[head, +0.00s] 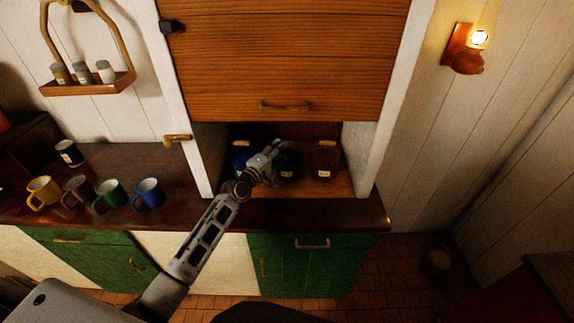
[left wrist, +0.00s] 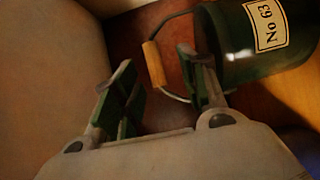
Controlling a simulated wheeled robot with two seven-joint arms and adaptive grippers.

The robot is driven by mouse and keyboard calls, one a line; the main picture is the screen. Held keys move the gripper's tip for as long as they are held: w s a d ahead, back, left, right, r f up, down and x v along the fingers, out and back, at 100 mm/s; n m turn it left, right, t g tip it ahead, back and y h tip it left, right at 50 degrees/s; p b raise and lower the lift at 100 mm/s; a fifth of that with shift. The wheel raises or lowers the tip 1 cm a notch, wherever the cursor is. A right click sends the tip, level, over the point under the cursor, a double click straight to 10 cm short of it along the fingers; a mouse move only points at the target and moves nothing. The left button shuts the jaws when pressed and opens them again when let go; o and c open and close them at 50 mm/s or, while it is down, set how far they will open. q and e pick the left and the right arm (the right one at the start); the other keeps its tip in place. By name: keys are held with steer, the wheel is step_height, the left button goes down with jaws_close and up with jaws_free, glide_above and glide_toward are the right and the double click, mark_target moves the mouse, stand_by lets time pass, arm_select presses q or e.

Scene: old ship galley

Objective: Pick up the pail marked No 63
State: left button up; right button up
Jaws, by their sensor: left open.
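The pail marked No 63 (left wrist: 232,42) is dark green with a cream label, at the upper right in the left wrist view. Its wire bail has a wooden grip (left wrist: 154,64), seen between my finger tips in the picture; I cannot tell how far beyond them it lies. In the head view the green pail (head: 288,166) stands in the cupboard's open lower bay, partly behind my left gripper, its label too small to read. My left gripper (head: 272,152) is open and empty; it also shows in the left wrist view (left wrist: 158,76). My right gripper is not in view.
A blue pail (head: 240,158) stands left of the green one, a brown pail (head: 324,162) right. White cupboard walls (head: 209,160) and a raised wooden shutter (head: 285,70) bound the bay. Several mugs (head: 110,195) stand on the dark counter (head: 175,212) at left.

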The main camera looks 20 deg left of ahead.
mark_target(287, 141)
arm_select(q)
steer(key=shift+w, duration=0.1)
stand_by(0.3)
steer(key=shift+w+d+r+p, duration=0.2)
steer(key=shift+w+p, duration=0.05)
steer(key=shift+w, duration=0.35)
steer(key=shift+w+d+r+p, duration=0.2)
steer(key=shift+w, duration=0.35)
steer(key=shift+x, duration=1.25)
steer(key=shift+f, duration=0.1)
jaws_close()
